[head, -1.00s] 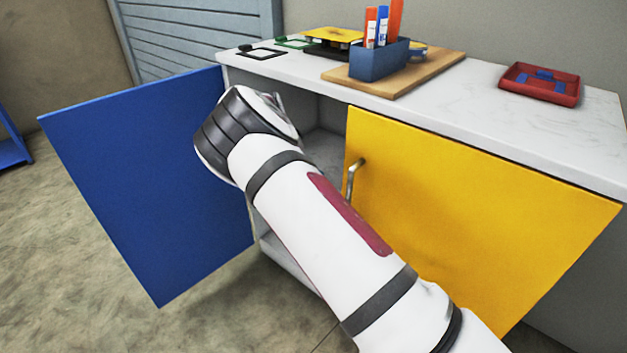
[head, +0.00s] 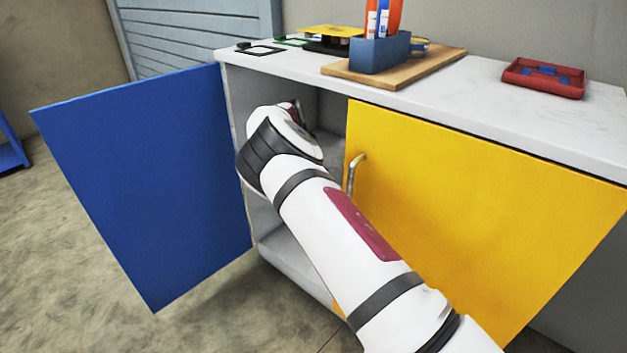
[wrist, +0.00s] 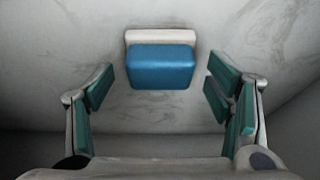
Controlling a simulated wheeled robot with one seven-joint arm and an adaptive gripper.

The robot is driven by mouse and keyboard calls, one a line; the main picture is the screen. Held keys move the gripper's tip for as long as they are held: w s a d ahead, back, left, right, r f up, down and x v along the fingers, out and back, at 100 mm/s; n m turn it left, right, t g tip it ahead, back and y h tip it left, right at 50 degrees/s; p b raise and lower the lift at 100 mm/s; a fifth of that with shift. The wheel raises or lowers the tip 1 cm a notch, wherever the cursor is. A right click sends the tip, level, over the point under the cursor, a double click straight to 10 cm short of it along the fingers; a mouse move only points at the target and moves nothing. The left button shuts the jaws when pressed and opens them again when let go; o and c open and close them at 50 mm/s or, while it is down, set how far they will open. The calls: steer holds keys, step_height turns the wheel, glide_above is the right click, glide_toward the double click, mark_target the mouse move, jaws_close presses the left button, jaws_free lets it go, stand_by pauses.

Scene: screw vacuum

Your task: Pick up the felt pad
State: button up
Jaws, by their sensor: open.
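In the wrist view, a blue block with a pale whitish layer along its far side (wrist: 161,66) is on a light grey marbled surface; it appears to be the felt pad, though I cannot tell which layer is felt. My gripper (wrist: 160,92) is open, with one green-padded finger to the left of the block and one to the right. Clear gaps show on both sides, and nothing is between the pads in contact. In the head view my arm reaches into the open cabinet, and the arm and cabinet hide the fingers and the block.
The blue door (head: 150,190) stands wide open at left. The yellow door (head: 470,220) stands right of my arm, with a metal handle (head: 354,172). On the white countertop (head: 480,75) are a wooden board (head: 335,70) with a blue holder (head: 380,55), and a red tray (head: 543,90).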

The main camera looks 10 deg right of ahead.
steer(key=c, duration=1.4)
steer(key=shift+o, duration=0.2)
steer(key=shift+r, duration=0.1)
steer(key=shift+r+p, duration=0.55)
steer(key=shift+r, duration=0.3)
step_height(320, 180, up, 2)
steer(key=shift+r+p, duration=0.15)
steer(key=shift+p, duration=0.45)
steer(key=s+a+p, duration=0.4)
steer(key=s+a, duration=0.6)
steer(key=a, duration=0.4)
steer(key=shift+s+a+f, duration=0.25)
steer(key=shift+s+f, duration=0.05)
steer(key=o, duration=0.6)
steer(key=c, duration=0.4)
